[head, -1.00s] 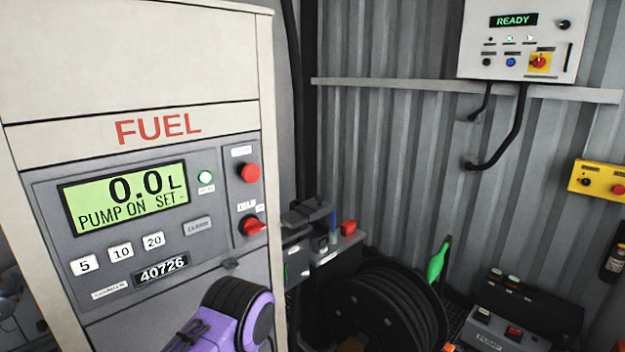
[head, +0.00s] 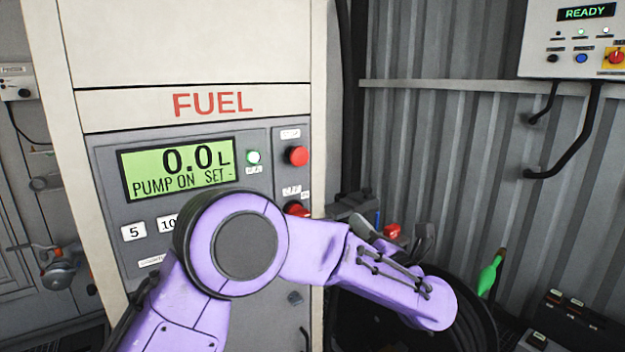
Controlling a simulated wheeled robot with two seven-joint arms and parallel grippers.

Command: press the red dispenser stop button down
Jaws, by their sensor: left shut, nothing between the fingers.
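The red dispenser stop button (head: 297,156) is a round red knob standing out from the narrow grey strip right of the display on the fuel dispenser (head: 200,50). The display (head: 178,171) reads 0.0 L, PUMP ON, SET. My left arm rises from the lower left, bends before the panel and reaches right. My left gripper (head: 424,238) shows only in part beyond the wrist, shut and empty, right of and lower than the button, apart from it. My right gripper is out of view.
A control box (head: 540,45) reading READY hangs on the corrugated wall. A hose reel (head: 470,325) and green nozzle (head: 490,272) stand at lower right. The space before the button is clear.

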